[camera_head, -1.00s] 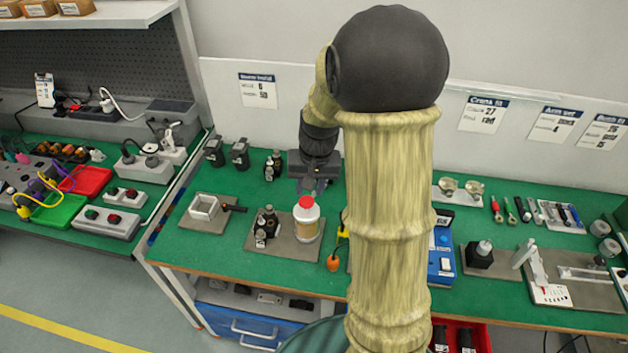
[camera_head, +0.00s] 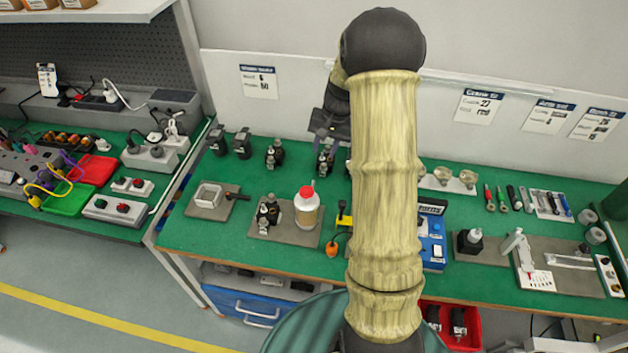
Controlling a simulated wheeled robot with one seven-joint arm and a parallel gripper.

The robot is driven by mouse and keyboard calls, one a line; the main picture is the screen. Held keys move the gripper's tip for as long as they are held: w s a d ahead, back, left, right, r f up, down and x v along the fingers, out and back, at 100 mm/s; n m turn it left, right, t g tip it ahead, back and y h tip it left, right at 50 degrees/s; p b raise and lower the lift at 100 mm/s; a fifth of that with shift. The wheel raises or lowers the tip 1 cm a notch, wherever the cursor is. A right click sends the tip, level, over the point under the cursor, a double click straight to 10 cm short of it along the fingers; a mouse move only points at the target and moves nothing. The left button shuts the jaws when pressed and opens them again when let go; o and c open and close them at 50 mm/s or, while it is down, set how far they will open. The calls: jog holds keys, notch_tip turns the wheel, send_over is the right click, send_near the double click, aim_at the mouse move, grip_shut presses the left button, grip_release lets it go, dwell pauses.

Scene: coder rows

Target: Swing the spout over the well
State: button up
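I cannot surely make out which part is the spout or the well. A white square open-topped frame (camera_head: 208,195) with a dark handle-like piece (camera_head: 238,197) at its right sits on a grey plate at the left of the green bench. On the plate to its right are a small dark fitting (camera_head: 268,215) and a clear bottle with a red cap (camera_head: 307,209). My gripper (camera_head: 324,142) is above the back of the bench, behind these plates, and apart from them. My forearm partly hides it, and its fingers are too small and dark to read.
My arm hides the bench's middle. A yellow-and-black tool (camera_head: 343,216) and an orange piece (camera_head: 332,248) are right of the bottle. Dark fittings (camera_head: 275,154) stand at the back. A blue box (camera_head: 437,245) and white lever device (camera_head: 517,248) are right. Green bench (camera_head: 215,250) is clear in front.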

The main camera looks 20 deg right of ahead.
aim_at(313, 186)
jog(key=f+p, duration=0.1)
jog(key=f, duration=0.4)
jog(key=w+a+f, duration=0.1)
jog(key=f, duration=0.4)
jog(key=a+f+p, duration=0.1)
jog(key=f, duration=0.4)
jog(key=shift+w+a+p, duration=0.25)
jog(key=shift+w+p, duration=0.05)
jog(key=shift+w, duration=0.05)
grip_shut()
